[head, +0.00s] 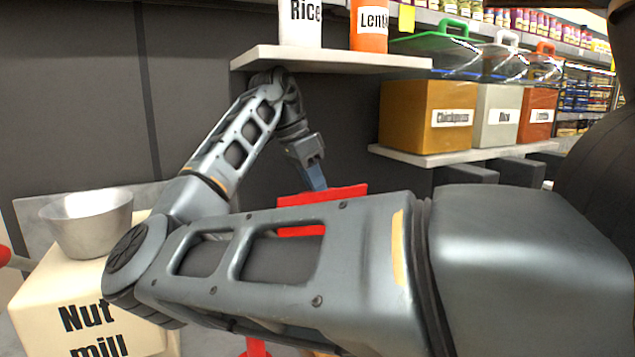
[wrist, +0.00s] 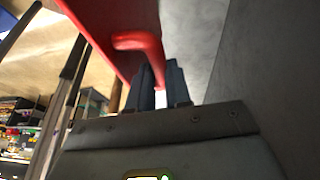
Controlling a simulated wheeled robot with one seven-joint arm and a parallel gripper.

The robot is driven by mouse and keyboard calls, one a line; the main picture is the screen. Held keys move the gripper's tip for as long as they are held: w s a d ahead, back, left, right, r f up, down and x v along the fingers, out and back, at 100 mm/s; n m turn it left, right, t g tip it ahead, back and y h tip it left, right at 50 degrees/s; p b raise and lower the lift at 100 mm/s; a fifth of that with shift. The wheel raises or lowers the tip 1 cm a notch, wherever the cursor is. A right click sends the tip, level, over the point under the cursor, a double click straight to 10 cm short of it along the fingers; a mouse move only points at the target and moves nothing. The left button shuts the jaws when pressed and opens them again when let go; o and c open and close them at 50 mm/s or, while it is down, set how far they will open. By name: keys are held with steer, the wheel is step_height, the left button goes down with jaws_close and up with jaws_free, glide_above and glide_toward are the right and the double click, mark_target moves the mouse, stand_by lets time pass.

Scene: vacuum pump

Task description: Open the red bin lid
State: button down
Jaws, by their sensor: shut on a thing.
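In the head view a flat red panel, which looks like the red bin lid (head: 345,193), shows behind my arm below the upper shelf. Most of it and whatever is under it are hidden by my forearm. My gripper (head: 316,184) reaches down to its top edge. In the wrist view my gripper (wrist: 160,88) has its two blue-grey fingers closed on the curved red handle (wrist: 138,42) of the red lid, shown in the wrist view (wrist: 112,22) as a tilted red sheet.
A shelf (head: 330,58) with Rice (head: 300,30) and Lentils (head: 369,32) containers is above my gripper. Bins of chickpeas (head: 426,103), rice (head: 497,105) and lentils (head: 537,100) stand on a shelf at right. A metal bowl (head: 88,222) sits on the nut mill (head: 75,290) at left.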

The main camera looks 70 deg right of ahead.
steer(key=c, duration=1.3)
jaws_free()
steer(key=shift+c, duration=0.2)
